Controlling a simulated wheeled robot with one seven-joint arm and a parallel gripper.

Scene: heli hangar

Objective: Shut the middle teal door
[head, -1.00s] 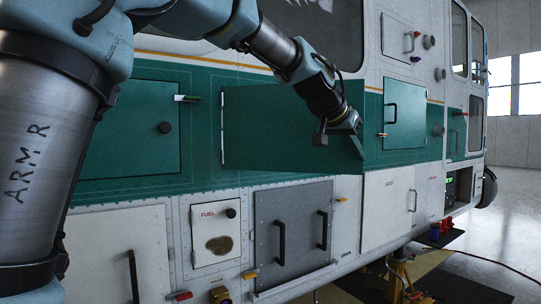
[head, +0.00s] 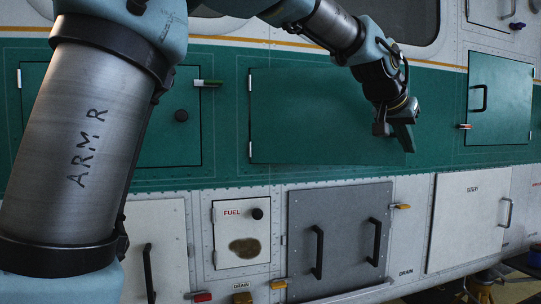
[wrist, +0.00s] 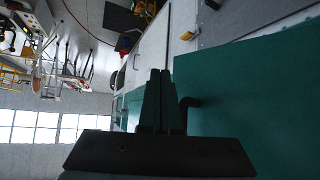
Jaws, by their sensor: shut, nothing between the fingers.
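The middle teal door (head: 315,115) hangs on hinges at its left edge on the green band of the helicopter's side. Its free right edge stands a little out from the body, so it looks ajar; how far is hard to judge. My gripper (head: 405,138) is at that right edge, on the outer side, and hides part of it. In the wrist view my gripper's fingers (wrist: 160,98) are together and empty.
A left teal door (head: 110,120) with a round knob and a right teal door (head: 500,105) with a bar handle both look closed. Below are a fuel panel (head: 240,220), a grey hatch (head: 340,245) and a white hatch (head: 470,225). Yellow stands show at lower right.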

